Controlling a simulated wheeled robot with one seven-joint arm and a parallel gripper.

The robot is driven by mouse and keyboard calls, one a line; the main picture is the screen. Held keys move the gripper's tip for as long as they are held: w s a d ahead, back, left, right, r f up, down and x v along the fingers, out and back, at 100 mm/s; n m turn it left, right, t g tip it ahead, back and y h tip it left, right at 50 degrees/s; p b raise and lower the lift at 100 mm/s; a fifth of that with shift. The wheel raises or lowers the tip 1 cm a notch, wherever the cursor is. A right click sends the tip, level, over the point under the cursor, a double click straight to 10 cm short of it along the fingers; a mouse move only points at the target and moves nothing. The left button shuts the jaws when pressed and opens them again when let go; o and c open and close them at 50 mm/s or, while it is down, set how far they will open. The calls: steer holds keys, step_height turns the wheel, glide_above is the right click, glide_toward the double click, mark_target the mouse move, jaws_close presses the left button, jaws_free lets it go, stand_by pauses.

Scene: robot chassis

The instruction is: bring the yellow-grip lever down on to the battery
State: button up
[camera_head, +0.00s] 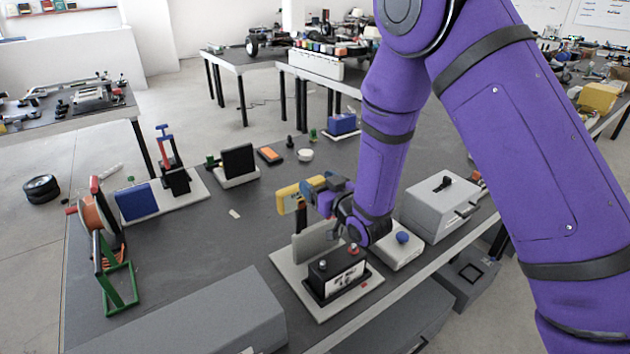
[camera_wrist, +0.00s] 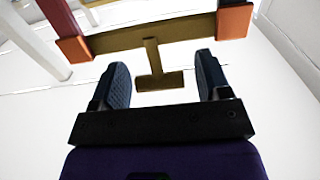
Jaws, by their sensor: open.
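The battery (camera_head: 340,278), a black box with a white label and a red-topped terminal, sits on a pale base plate (camera_head: 290,268). A grey upright panel (camera_head: 312,243) stands behind it. The yellow grip (camera_head: 288,199) is raised above and behind the battery, clear of it. My gripper (camera_head: 322,190) is at the yellow grip's right side; the contact is hard to see. In the wrist view its two dark fingers (camera_wrist: 163,80) are apart, with the stem of a dark-yellow T-shaped piece (camera_wrist: 153,60) between them. A dark-yellow crossbar with orange ends (camera_wrist: 185,32) lies just beyond.
A grey case (camera_head: 435,212) and a blue-knobbed box (camera_head: 402,240) stand to the right. A large grey block (camera_head: 200,315) fills the front. A green frame with an orange reel (camera_head: 112,250) stands at left. The table between reel and battery is mostly clear.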

steer(key=shift+x, duration=0.85)
